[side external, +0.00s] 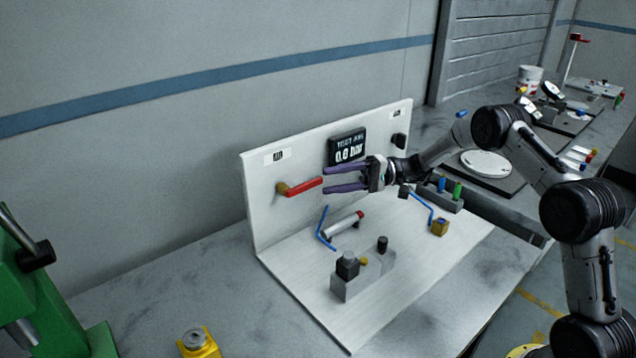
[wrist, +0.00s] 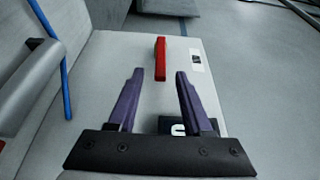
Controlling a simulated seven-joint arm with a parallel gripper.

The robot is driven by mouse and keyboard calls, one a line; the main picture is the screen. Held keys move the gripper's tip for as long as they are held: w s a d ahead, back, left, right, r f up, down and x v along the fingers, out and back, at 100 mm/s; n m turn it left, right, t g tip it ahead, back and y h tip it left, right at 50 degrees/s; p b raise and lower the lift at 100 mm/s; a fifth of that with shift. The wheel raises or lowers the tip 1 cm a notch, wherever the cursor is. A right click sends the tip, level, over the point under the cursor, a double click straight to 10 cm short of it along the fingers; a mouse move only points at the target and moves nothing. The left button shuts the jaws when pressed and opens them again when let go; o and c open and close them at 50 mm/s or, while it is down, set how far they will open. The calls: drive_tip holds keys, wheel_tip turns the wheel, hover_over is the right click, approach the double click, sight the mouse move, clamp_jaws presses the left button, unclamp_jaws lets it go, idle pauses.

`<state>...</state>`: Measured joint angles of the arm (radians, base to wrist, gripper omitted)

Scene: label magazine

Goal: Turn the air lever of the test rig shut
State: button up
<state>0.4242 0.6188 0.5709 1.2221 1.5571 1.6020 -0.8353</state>
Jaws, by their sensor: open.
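The air lever (side external: 304,187) has a red handle on a brass-coloured valve, mounted on the upright white panel (side external: 262,225) of the test rig. Its handle points to the right, roughly level, in the side external view. My gripper (side external: 326,180) is open, with purple fingers pointing at the lever from the right. The fingers look close to the handle's free end. In the wrist view the red handle (wrist: 160,58) stands ahead, between the lines of the two fingertips (wrist: 157,76). Nothing is between the fingers. The brass valve is hidden in the wrist view.
A dark display (side external: 347,147) reading 0.0 bar is on the panel behind my gripper. Below are a cylinder (side external: 345,225) with blue tubing, a grey block (side external: 362,275) with black fittings, and a brass cube (side external: 440,227). A green machine (side external: 40,295) stands at left.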

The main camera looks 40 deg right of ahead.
drive_tip(key=v, duration=0.8)
drive_tip(key=shift+d, duration=0.35)
drive_tip(key=shift+s+a, duration=0.1)
drive_tip(key=shift+s, duration=0.05)
